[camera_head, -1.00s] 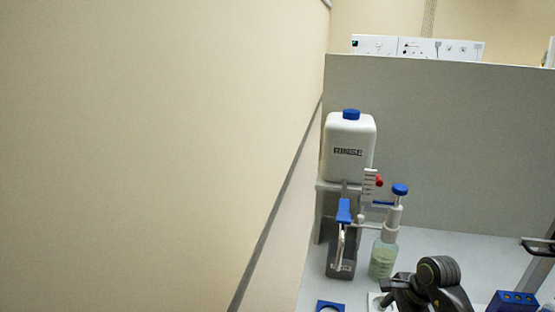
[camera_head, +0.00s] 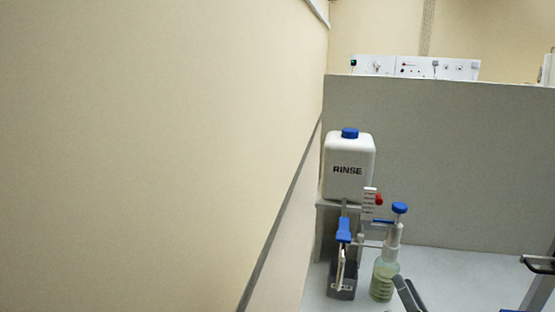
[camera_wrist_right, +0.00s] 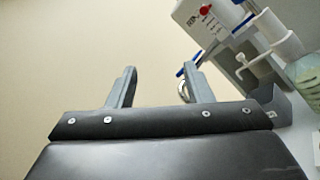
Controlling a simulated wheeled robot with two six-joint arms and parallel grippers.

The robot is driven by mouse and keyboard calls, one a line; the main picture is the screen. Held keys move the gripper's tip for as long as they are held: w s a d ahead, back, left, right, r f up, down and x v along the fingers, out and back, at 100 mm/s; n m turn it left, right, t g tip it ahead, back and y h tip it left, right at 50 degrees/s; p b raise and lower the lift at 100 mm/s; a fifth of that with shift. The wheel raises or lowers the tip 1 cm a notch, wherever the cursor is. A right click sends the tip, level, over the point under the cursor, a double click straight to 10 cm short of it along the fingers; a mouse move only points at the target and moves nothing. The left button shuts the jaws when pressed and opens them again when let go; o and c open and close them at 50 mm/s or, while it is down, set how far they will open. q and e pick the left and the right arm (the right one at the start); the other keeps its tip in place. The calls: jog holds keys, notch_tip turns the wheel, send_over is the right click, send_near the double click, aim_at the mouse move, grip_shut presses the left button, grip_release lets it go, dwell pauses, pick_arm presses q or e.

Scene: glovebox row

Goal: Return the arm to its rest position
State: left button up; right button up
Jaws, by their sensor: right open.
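My right gripper (camera_head: 408,294) shows only in part at the bottom edge of the head view, beside the bottle with the blue cap. In the right wrist view its two fingers (camera_wrist_right: 160,88) stand wide apart. No object shows between them, and the beige wall lies behind. The rest of my right arm is out of the head view. My left gripper is not in view.
A white RINSE container (camera_head: 347,170) with a blue cap stands on a raised stand at the left end of the bench (camera_head: 455,275). A grey partition (camera_head: 440,150) rises behind.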

jog(key=s+d+f+m+g+h, duration=0.9)
jog(key=s+d+f+m+h, duration=0.3)
jog(key=m, duration=1.1)
jog(key=s+a+f+m+g+y, duration=0.3)
jog(key=s+a+f+m+g, duration=0.15)
jog(key=s, duration=0.35)
jog(key=s+a+f+m+g+y, duration=0.25)
jog(key=s+f+g, duration=0.3)
jog(key=s, duration=0.35)
jog(key=s+a+f+x, duration=0.1)
jog(key=s+x, duration=0.2)
jog(key=x, duration=0.9)
jog(key=s+a+f+x, duration=0.1)
jog(key=s+x, duration=0.1)
jog(key=x, duration=1)
jog(key=s+a+f+g, duration=0.1)
jog(key=s+f, duration=1.4)
jog(key=shift+f, duration=0.15)
